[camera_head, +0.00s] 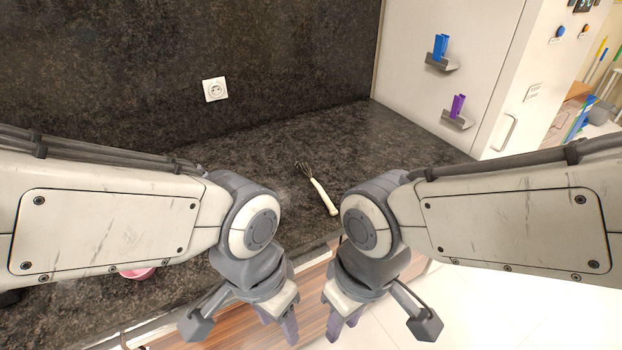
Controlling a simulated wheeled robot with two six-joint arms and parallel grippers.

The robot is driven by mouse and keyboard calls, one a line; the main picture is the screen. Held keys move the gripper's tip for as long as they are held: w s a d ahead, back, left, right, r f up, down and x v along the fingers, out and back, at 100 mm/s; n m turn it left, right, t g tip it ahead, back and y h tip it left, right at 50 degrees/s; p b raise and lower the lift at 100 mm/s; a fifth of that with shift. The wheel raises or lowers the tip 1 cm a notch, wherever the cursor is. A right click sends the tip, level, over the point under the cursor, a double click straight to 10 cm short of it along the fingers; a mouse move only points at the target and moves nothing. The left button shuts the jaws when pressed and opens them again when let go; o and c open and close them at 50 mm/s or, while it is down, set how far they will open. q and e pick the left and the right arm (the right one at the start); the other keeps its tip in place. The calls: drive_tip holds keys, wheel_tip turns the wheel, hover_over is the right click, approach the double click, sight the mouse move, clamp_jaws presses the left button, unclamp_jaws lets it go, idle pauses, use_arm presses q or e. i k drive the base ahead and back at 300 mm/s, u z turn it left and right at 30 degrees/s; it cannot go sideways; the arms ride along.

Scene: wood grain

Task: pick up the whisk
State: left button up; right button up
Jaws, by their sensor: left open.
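The whisk (320,192) lies on the dark stone counter (270,150). Its dark wire head points to the back left and its pale handle points toward the counter's front edge. My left gripper (291,335) hangs low in front of the counter edge, with its fingers pointing down, open and apart from the whisk. My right gripper (343,328) hangs beside it to the right, also fingers down and apart from the whisk. The gap between the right fingers is hard to judge.
A pink item (137,273) shows partly under my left arm. A wall socket (215,89) is on the dark backsplash. A white cabinet (420,110) with blue (440,47) and purple (458,106) clips bounds the counter's right end. The counter around the whisk is clear.

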sight(333, 211)
drive_tip(key=u, duration=0.05)
drive_tip(key=k, duration=1.15)
drive_tip(key=z, duration=1.05)
drive_tip(key=i, duration=0.75)
drive_tip(key=z, duration=0.4)
drive_tip(key=i, duration=1.3)
drive_tip(key=u, duration=1.45)
drive_tip(key=i, duration=0.45)
drive_tip(key=u, duration=0.4)
